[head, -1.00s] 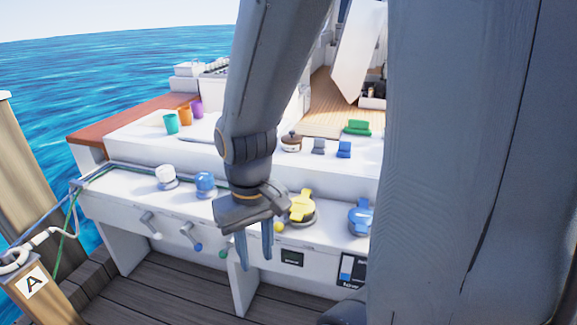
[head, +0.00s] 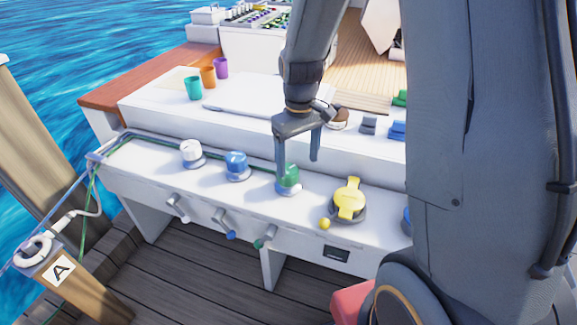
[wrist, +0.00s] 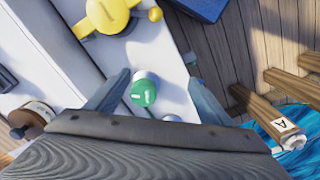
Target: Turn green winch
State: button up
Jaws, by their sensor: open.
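The green winch (head: 289,177) stands upright on the white ledge, to the right of a blue winch (head: 236,165) and a white winch (head: 191,152). My gripper (head: 298,166) is open and points down, its fingers around or just above the green winch; the head view does not show the exact height. In the wrist view the green winch (wrist: 143,92) lies between the two open fingers (wrist: 155,90), with gaps on both sides. One finger partly covers the green winch in the head view.
A yellow winch-like fitting (head: 349,199) and a small yellow ball (head: 325,223) are to the right. Crank handles (head: 265,238) stick out of the ledge's front. Coloured cups (head: 193,88) stand behind. A post marked A (head: 62,270) is at the lower left.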

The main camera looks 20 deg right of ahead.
aim_at(289, 169)
jog(key=w+f+n+p, duration=0.1)
jog(key=w, duration=0.2)
jog(key=w+f+n+p, duration=0.1)
jog(key=w+f, duration=0.1)
jog(key=w, duration=0.1)
jog(key=w+f, duration=0.2)
jog(key=w, duration=0.1)
jog(key=shift+w+d+f+n+p, duration=0.15)
jog(key=shift+n+p, duration=0.25)
jog(key=shift+w+f, duration=0.2)
jog(key=shift+f, duration=0.1)
jog(key=shift+f+p, duration=0.9)
jog(key=shift+f, duration=2.95)
jog(key=c, duration=1.1)
